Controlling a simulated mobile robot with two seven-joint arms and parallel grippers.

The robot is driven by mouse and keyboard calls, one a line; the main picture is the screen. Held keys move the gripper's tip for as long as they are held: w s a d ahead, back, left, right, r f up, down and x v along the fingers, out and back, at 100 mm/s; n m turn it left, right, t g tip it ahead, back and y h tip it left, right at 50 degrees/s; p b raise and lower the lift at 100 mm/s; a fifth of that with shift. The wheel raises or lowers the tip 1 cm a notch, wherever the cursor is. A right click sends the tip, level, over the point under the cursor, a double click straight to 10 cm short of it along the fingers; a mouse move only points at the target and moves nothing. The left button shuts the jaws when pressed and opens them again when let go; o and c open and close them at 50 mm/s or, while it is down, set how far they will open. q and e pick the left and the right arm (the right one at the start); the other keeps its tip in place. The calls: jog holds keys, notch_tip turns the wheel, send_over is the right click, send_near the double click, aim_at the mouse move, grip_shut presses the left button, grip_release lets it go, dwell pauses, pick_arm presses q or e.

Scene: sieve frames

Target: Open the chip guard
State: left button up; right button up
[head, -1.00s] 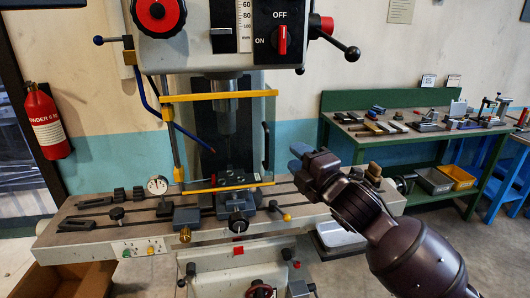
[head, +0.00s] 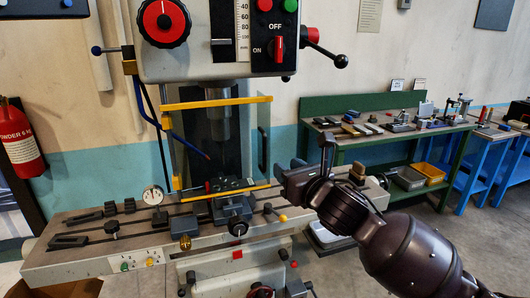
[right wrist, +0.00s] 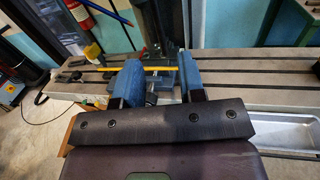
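The chip guard (head: 217,103) is a clear panel with yellow bars along its top and bottom, standing in front of the drill press spindle. It looks closed. A dark upright handle (head: 262,148) is on its right edge. My right gripper (head: 288,167) is just right of and below the handle, apart from it as far as I can tell. In the right wrist view, its two blue fingers (right wrist: 158,80) are spread with nothing between them, and the guard's lower yellow bar (right wrist: 160,68) shows beyond them. My left gripper is in neither view.
A vise (head: 233,212) sits on the slotted machine table (head: 75,262) below the guard. A dial gauge (head: 153,195) stands left of it. A red extinguisher (head: 20,140) hangs at far left. A green workbench (head: 385,138) with tools stands behind right.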

aim_at(265, 168)
jog(key=x, duration=1.1)
jog(key=shift+s, duration=0.1)
grip_shut()
